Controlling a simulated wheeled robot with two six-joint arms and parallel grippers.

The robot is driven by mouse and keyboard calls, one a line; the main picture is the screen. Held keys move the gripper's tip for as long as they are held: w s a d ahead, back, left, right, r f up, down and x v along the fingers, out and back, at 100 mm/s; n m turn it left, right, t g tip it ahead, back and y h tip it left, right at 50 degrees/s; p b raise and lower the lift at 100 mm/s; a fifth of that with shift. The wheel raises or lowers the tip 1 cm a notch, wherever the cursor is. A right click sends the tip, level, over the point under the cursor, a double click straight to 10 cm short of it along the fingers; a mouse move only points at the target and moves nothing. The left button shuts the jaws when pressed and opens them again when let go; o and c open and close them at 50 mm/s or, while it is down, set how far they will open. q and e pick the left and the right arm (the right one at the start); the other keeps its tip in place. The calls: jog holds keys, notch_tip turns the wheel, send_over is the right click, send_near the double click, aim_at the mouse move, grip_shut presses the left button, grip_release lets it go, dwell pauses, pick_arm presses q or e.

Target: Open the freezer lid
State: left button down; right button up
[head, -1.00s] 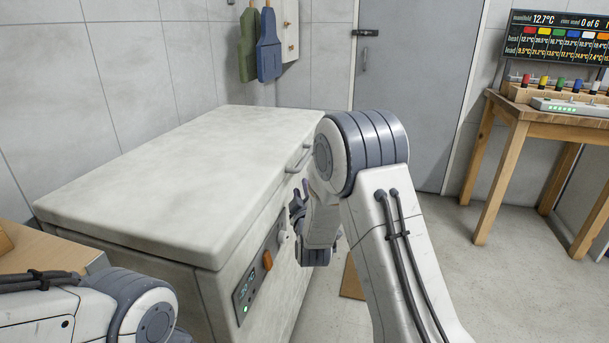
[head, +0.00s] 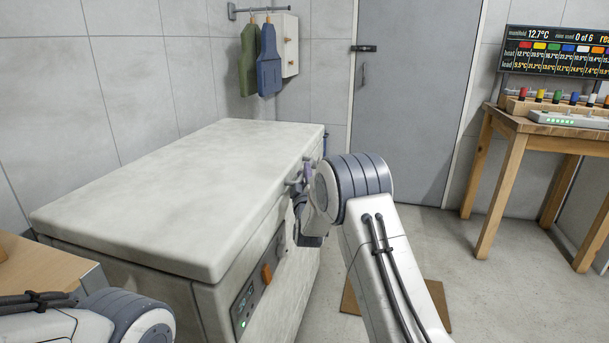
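A pale grey chest freezer (head: 205,302) stands at the left, and its broad freezer lid (head: 180,190) lies flat and closed on top. The lid's handle (head: 308,164) is on its right-hand front edge, partly hidden by my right arm. My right gripper (head: 299,186) is at the lid's front edge, close by the handle. My own arm covers part of it, so I cannot tell whether the fingers touch the handle or how far they are apart. My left arm shows at the lower left, but its gripper is out of view.
An orange switch (head: 266,273) and a panel with a green light sit on the freezer's front. A wooden table (head: 510,128) with coloured fittings stands at the right. A brown mat (head: 436,300) lies on the floor. Two aprons (head: 268,62) hang behind the freezer.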

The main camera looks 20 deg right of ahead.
jog(key=shift+w, duration=0.15)
grip_shut()
dwell(1.4)
